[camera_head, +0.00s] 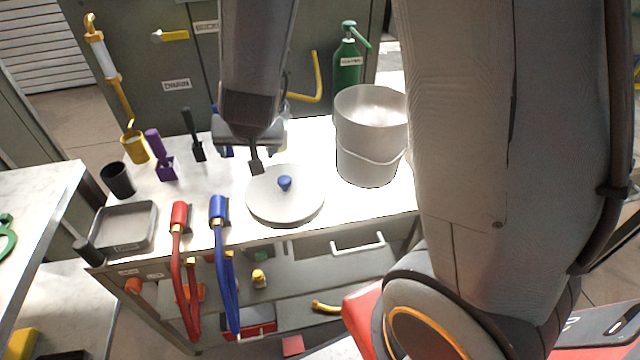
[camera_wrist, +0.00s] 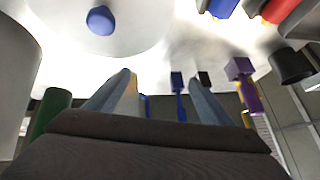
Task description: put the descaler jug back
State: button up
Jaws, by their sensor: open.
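My gripper (camera_head: 250,140) is over the back middle of the white-topped cart, behind the grey round lid. In the wrist view its two fingers (camera_wrist: 162,80) are apart. I cannot identify the descaler jug for certain. A pale, beige-white shape (camera_wrist: 130,100) shows beside the left finger, partly hidden by it; I cannot tell whether it touches. A green bottle (camera_head: 347,72) with a pump handle and a white label stands at the back right, behind the bucket. It shows in the wrist view as a green cylinder (camera_wrist: 52,108), outside the fingers.
A grey bucket (camera_head: 368,140) stands right of the lid (camera_head: 285,205). Red (camera_head: 179,215) and blue hoses (camera_head: 218,210) hang over the front edge. A tray (camera_head: 124,228), black cup (camera_head: 118,180), yellow cup (camera_head: 135,148) and purple brush (camera_head: 160,155) are at left.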

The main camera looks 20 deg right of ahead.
jog(key=s+d+g, duration=0.1)
jog(key=s, duration=0.2)
jog(key=s+d+n+g, duration=0.1)
jog(key=s, duration=0.2)
jog(key=s+d+n+g+y, duration=0.1)
jog(key=s+d+g, duration=0.1)
jog(key=s, duration=0.2)
jog(key=shift+r, duration=0.35)
jog(key=s+d+r+n+g+h, duration=0.1)
jog(key=s+d+g, duration=0.2)
jog(key=s, duration=0.6)
jog(key=d, duration=0.2)
jog(key=shift+s+d+r, duration=0.15)
jog(key=shift+s+d, duration=0.15)
jog(key=shift+d, duration=0.05)
